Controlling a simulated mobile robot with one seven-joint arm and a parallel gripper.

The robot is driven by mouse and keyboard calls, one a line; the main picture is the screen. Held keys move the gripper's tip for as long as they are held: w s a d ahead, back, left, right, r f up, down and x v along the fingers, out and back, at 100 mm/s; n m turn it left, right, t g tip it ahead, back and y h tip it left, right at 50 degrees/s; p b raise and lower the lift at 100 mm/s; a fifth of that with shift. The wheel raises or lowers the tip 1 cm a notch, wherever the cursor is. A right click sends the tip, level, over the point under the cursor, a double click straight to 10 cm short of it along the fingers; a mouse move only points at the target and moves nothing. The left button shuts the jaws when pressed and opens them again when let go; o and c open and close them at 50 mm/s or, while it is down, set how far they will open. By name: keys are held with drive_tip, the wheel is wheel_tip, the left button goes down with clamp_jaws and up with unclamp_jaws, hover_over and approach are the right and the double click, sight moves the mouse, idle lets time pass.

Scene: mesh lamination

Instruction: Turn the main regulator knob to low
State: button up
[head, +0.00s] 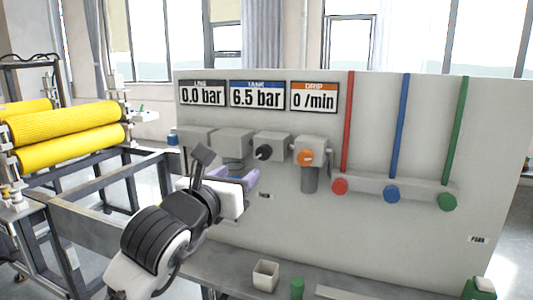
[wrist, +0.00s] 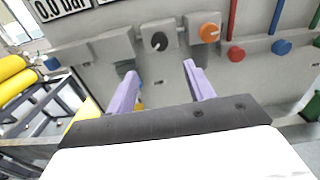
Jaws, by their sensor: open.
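A black knob (head: 264,152) sits on a grey block on the upright panel, below the TANK display. It also shows in the wrist view (wrist: 159,41) with a small pale mark; its setting is too small to read. An orange knob (head: 305,157) is on the block to its right. No label names the main regulator legibly. My gripper (head: 241,177) has pale purple fingers, open and empty, below and slightly left of the black knob. In the wrist view the fingers (wrist: 160,70) are spread below the black knob, apart from it.
Displays read LINE 0.0 bar (head: 202,93), TANK 6.5 bar (head: 257,94) and DRIP 0 /min (head: 314,96). Red (head: 340,187), blue (head: 392,194) and green (head: 447,202) knobs sit below coloured pipes at right. A pale cup (head: 265,276) stands on the bench. Yellow rollers (head: 70,127) are at left.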

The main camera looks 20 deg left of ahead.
sight(262, 154)
drive_tip(key=w+p, duration=0.2)
drive_tip(key=w, duration=0.4)
drive_tip(key=w+p, duration=0.3)
drive_tip(key=w, duration=0.3)
drive_tip(key=shift+d+r, duration=0.15)
drive_tip(key=shift+d, duration=0.05)
drive_tip(key=shift+w, duration=0.6)
drive_tip(key=c, duration=1)
